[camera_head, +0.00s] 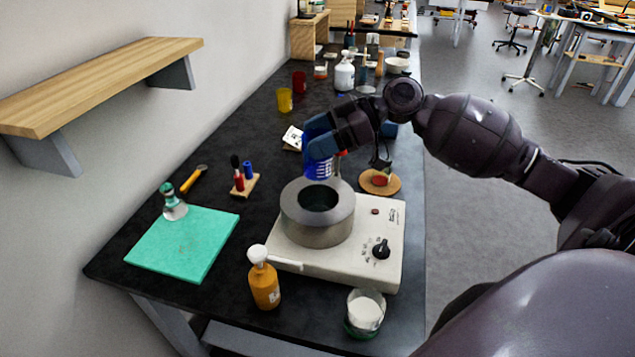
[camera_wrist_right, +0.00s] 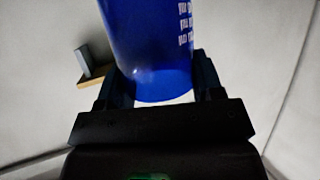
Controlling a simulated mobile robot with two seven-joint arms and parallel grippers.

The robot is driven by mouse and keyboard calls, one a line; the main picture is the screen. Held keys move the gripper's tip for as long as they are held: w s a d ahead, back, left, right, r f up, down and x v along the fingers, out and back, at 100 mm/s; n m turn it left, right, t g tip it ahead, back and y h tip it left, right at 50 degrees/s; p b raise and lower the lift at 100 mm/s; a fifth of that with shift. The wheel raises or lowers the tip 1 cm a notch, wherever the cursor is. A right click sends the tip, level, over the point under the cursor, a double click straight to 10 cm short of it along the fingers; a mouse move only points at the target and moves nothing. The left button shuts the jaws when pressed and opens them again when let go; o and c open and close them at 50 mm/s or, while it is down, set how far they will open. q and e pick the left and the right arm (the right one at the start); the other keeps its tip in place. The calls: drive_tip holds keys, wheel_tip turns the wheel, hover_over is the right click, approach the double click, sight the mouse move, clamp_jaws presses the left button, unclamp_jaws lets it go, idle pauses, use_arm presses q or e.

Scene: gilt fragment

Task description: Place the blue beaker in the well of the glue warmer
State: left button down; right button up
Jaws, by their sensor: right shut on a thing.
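The blue beaker (camera_head: 319,165) has white markings and is held by my right gripper (camera_head: 322,142). It hangs just behind and above the glue warmer's metal ring. In the right wrist view the beaker (camera_wrist_right: 150,50) stands between the two fingers (camera_wrist_right: 158,85), which are shut on it. The glue warmer (camera_head: 385,218) is a white box with a black knob and a grey metal cylinder. Its dark round well (camera_head: 320,197) looks empty. The beaker's lower end shows apart from the well, partly overlapping the cylinder's far side in the picture. My left gripper is not in view.
A green mat (camera_head: 185,245) lies left of the warmer. An orange bottle (camera_head: 264,285) and a glass of white stuff (camera_head: 365,312) stand in front. A small wooden block with bottles (camera_head: 243,187) and a round cork disc (camera_head: 380,183) are close by. A wooden shelf (camera_head: 100,85) juts from the wall.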

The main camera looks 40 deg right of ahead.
sight(318, 166)
wheel_tip(318, 166, down, 7)
drive_tip(key=shift+r, duration=0.2)
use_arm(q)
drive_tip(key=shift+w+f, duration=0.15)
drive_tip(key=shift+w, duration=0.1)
use_arm(e)
wheel_tip(318, 166, down, 4)
use_arm(q)
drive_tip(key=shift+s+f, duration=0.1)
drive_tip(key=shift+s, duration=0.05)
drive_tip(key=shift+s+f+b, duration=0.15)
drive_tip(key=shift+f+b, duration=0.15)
drive_tip(key=shift+b, duration=0.1)
use_arm(e)
drive_tip(key=shift+f, duration=0.3)
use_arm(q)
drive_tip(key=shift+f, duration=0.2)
use_arm(e)
drive_tip(key=shift+f, duration=0.3)
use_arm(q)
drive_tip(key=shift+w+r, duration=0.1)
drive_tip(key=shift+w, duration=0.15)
use_arm(e)
drive_tip(key=o, duration=0.9)
